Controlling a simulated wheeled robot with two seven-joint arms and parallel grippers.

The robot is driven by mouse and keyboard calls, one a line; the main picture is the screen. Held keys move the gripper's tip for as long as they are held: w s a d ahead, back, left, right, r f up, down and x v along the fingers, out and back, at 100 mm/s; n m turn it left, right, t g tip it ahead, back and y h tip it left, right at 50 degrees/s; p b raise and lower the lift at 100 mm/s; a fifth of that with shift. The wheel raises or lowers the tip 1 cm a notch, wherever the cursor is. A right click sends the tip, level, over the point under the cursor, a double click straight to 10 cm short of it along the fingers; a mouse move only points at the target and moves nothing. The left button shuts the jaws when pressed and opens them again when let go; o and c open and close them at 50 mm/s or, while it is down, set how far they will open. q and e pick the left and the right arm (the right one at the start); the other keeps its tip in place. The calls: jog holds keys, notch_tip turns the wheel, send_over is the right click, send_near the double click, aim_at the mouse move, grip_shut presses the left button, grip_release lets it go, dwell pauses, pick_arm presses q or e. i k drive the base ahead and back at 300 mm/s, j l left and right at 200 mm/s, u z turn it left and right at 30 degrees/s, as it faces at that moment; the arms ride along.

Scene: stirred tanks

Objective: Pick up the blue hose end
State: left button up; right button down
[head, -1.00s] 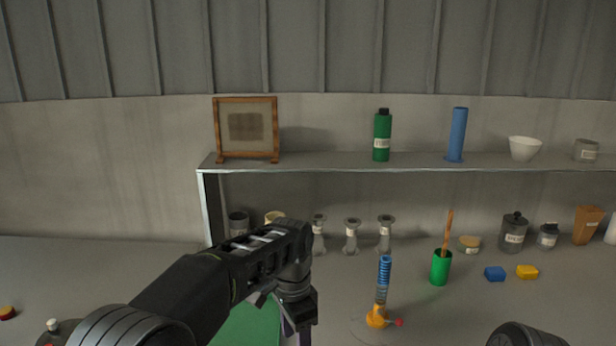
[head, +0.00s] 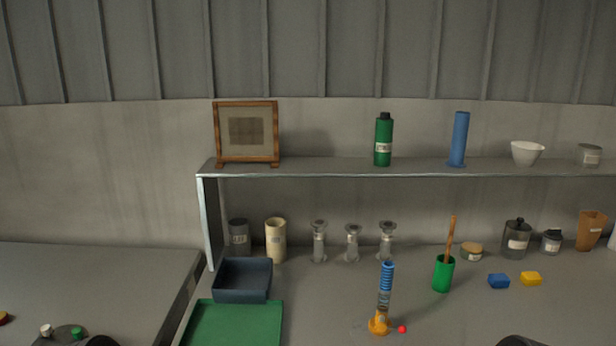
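A blue ribbed piece (head: 387,274), which looks like the blue hose end, shows in the head view right of centre. It stands upright at the top of a slim column with a grey, marked middle and an orange foot (head: 379,326) on the grey bench. A small red ball-like part (head: 402,329) sits just right of the foot. Whether the blue piece is loose or fixed I cannot tell. Neither gripper shows; only dark bits of my arms are at the bottom edge, and nothing touches the blue piece.
A green cup (head: 443,274) with a wooden stick, a blue block (head: 498,281) and a yellow block (head: 531,278) stand to the right. A dark blue tray (head: 243,292) and green mat (head: 233,325) lie left. A shelf (head: 400,172) spans behind. Bench between mat and column is clear.

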aim_at(386, 278)
jog(key=i+z, duration=0.1)
jog(key=z, duration=0.35)
jog(key=i+z, duration=0.1)
jog(key=z, duration=0.35)
jog(key=j+z, duration=0.15)
jog(key=z, duration=0.35)
jog(key=i+j+z, duration=0.1)
jog(key=z, duration=0.35)
